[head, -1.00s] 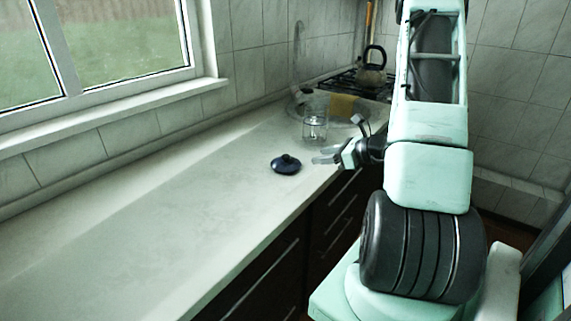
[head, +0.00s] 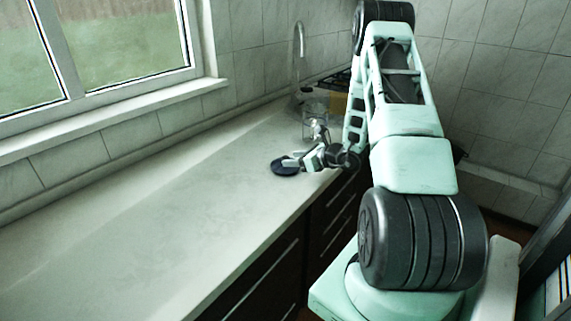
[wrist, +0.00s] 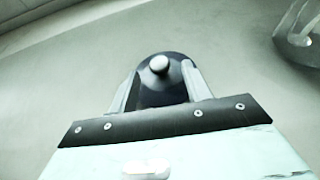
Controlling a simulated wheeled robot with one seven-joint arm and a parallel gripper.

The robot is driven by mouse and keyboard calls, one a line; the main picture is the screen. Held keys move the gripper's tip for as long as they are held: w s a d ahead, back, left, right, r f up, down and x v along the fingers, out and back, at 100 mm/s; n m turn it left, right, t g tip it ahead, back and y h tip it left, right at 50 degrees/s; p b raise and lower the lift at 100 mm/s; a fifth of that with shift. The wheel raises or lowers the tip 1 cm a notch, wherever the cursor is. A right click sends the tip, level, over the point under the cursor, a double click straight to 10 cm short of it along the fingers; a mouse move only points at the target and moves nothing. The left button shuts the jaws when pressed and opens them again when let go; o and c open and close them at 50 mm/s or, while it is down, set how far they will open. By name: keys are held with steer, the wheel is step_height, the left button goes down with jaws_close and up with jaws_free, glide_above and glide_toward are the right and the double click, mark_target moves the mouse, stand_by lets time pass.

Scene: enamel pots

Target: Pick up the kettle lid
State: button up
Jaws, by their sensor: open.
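The kettle lid (head: 283,168) is a dark blue disc with a knob, lying on the pale counter near its front edge. My gripper (head: 292,161) is at the lid in the head view and hides part of it, including the knob. In the wrist view, the lid (wrist: 160,91) lies between the two open fingers of my gripper (wrist: 158,80), with its round knob (wrist: 159,64) showing pale near the fingertips. The fingers are apart, one on each side of the knob. I cannot tell how high the fingers are above the counter.
A clear glass (head: 312,112) stands on the counter just behind my gripper; a glass vessel also shows at the wrist view's upper right (wrist: 298,35). A faucet (head: 299,55) stands farther back. The counter (head: 150,220) is clear toward the near left.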

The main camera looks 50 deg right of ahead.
mark_target(286, 157)
steer(key=p+x, duration=0.1)
steer(key=x, duration=0.3)
steer(key=shift+w+r, duration=0.1)
steer(key=shift+r, duration=0.05)
steer(key=c, duration=1)
steer(key=shift+r, duration=0.1)
